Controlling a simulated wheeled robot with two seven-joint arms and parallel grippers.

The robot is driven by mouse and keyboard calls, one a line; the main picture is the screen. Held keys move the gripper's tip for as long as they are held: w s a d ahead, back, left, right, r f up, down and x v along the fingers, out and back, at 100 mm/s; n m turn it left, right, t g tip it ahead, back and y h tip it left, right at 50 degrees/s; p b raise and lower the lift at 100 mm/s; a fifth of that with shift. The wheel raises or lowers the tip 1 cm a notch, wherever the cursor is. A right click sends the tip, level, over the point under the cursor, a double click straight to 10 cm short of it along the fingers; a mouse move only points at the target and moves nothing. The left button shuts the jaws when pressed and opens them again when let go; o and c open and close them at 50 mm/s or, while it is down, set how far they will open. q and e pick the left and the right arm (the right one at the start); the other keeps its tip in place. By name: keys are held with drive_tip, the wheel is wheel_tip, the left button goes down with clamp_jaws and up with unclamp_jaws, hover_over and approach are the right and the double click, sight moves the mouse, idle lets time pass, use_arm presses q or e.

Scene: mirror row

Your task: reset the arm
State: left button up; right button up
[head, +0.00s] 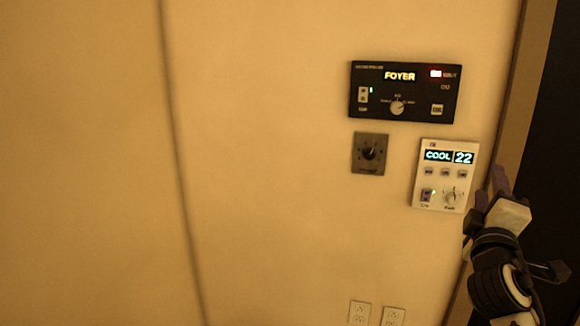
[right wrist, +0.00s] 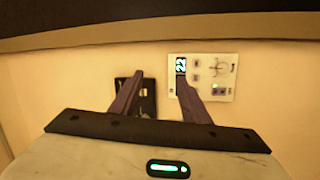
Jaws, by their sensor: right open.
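My right gripper (head: 490,190) is at the right of the head view, beside the lower right edge of a white thermostat panel (head: 433,172). The panel's display reads COOL 22. In the right wrist view the two fingers of my right gripper (right wrist: 160,92) stand apart with nothing between them. One finger overlaps the white panel (right wrist: 218,80) in that view, and the other overlaps a dark dial plate (right wrist: 150,104). I cannot tell whether a finger touches the wall. My left gripper is not in view.
A black panel (head: 405,92) reading FOYER is above the thermostat. The small dark dial plate (head: 369,153) is left of it. Two outlets (head: 360,312) are low on the wall. A door frame edge (head: 522,80) and dark opening (head: 562,150) are at right. The left wall is bare.

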drive_tip(key=s+d+r+n+h, duration=0.2)
drive_tip(key=d+r, duration=0.2)
drive_tip(key=d, duration=0.2)
drive_tip(key=s+a+f+g+y, duration=0.1)
drive_tip(key=a+f+y, duration=0.15)
drive_tip(key=f, duration=0.75)
drive_tip(key=a+f+g+y, duration=0.1)
drive_tip(key=a+f+y, duration=0.15)
drive_tip(key=f, duration=0.75)
drive_tip(key=s+a+f+g+y, duration=0.1)
drive_tip(key=s+a+f+y, duration=0.1)
drive_tip(key=s+f, duration=0.35)
drive_tip(key=s+a+f+m+g+y, duration=0.1)
drive_tip(key=s+a+f+g, duration=0.1)
drive_tip(key=f, duration=0.7)
drive_tip(key=s+a+f+g+y, duration=0.1)
drive_tip(key=s+f+y, duration=0.1)
drive_tip(key=s+f, duration=0.35)
drive_tip(key=s+a+f+m+g+y, duration=0.2)
drive_tip(key=s+a+f, duration=0.1)
drive_tip(key=s+f, duration=0.5)
drive_tip(key=s+a+f+m+g+y, duration=0.1)
drive_tip(key=s+a+f+m+g, duration=0.15)
drive_tip(key=s+f, duration=0.55)
drive_tip(key=s+a+r+m+y, duration=0.1)
drive_tip(key=a+r+m, duration=0.2)
drive_tip(key=a, duration=1)
drive_tip(key=shift+m+t, duration=0.45)
drive_tip(key=shift+m, duration=0.1)
drive_tip(key=shift+s, duration=0.1)
